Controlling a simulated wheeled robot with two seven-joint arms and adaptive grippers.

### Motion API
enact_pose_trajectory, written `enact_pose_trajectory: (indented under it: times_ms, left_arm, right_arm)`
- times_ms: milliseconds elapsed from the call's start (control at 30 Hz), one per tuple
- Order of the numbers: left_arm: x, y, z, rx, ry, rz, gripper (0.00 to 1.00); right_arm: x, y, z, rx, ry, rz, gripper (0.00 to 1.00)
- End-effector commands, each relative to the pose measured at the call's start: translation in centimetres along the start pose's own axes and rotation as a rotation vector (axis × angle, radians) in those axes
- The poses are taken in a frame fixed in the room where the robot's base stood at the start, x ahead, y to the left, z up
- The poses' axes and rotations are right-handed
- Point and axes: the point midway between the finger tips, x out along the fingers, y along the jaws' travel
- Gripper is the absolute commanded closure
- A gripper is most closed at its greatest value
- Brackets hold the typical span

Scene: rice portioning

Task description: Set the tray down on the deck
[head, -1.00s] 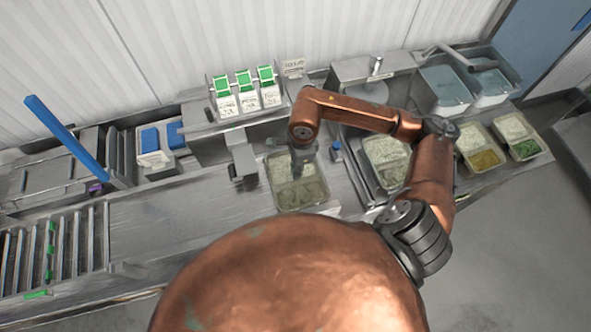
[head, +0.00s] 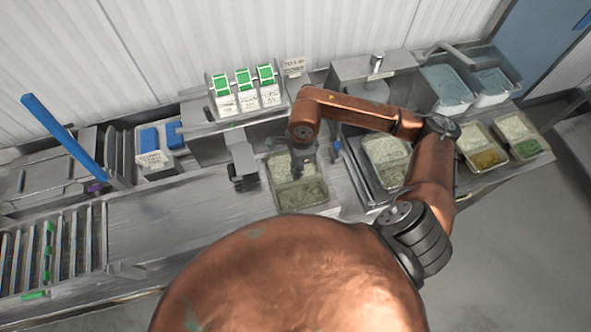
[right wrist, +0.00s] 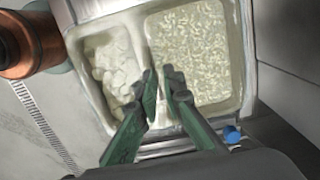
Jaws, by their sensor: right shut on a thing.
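The tray (head: 271,186) is a pale two-compartment tray on the steel counter in the middle of the head view. One compartment holds grainy rice (right wrist: 192,50), the other pale, chunky food (right wrist: 112,68). My right gripper (head: 301,163) reaches down over the tray from the copper arm. In the right wrist view its green fingers (right wrist: 162,82) are close together at the wall between the compartments, shut on the tray. Whether the tray's underside touches the deck (head: 180,222) is hidden. My left gripper is out of view.
A scale-like steel unit (head: 242,165) is close on the left. Green-topped cartons (head: 245,92) stand behind. The steel surface to the left is clear up to the rollers (head: 60,250).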

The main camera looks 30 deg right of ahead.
Motion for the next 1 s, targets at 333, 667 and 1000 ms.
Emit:
enact_pose_trajectory:
  times_ms: [333,667,1000]
  left_arm:
    - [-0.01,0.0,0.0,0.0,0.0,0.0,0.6]
    - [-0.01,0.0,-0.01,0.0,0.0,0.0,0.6]
    - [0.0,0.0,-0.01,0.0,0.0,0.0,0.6]
  right_arm:
    - [-0.03,-0.01,0.02,0.0,-0.001,0.0,0.73]
    - [0.04,0.02,-0.01,0.0,0.0,0.001,0.64]
    - [0.01,0.0,0.01,0.0,0.0,0.0,0.54]
